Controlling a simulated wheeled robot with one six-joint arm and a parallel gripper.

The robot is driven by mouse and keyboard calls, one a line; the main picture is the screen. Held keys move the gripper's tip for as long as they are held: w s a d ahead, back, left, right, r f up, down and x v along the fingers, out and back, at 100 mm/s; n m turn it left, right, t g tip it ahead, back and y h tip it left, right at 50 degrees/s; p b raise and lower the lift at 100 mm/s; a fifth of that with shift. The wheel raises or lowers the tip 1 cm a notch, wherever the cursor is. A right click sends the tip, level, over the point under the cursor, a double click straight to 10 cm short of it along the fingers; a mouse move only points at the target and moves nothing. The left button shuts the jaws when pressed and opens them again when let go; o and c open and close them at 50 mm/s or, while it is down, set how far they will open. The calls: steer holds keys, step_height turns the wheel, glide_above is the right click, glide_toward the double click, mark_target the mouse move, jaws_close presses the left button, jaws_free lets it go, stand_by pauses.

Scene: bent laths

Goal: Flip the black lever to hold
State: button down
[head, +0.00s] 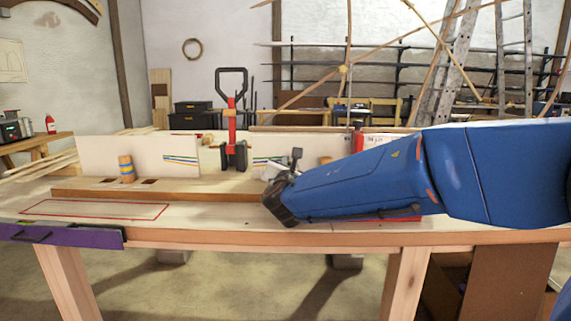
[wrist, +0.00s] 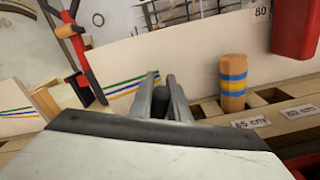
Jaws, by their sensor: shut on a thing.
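My gripper (head: 272,170) is at the end of my blue arm, low over the workbench near its middle. In the wrist view its two grey fingers (wrist: 161,97) are shut on a short dark piece, which looks like the black lever (wrist: 161,104). Most of that piece is hidden by the fingers and palm. A red upright with a black loop handle and black feet (head: 231,112) stands just left of and behind my gripper. Its red bar also shows at the left in the wrist view (wrist: 87,62). I cannot read a hold mark.
The wooden workbench (head: 220,236) has a pale back board (head: 120,152) with coloured lines. A banded peg (head: 127,170) stands at the left; another banded peg (wrist: 233,80) stands right of my fingers, by "65 cm" and "80 cm" labels. The red-outlined area (head: 95,209) is clear.

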steer(key=shift+d+f+m, duration=0.1)
steer(key=shift+d+m, duration=0.1)
steer(key=shift+m, duration=0.1)
stand_by(0.4)
steer(key=c, duration=1.7)
jaws_free()
steer(key=shift+s, duration=0.1)
steer(key=s, duration=1.7)
steer(key=shift+s+a, duration=0.15)
steer(key=shift+a, duration=0.15)
steer(key=shift+s, duration=0.1)
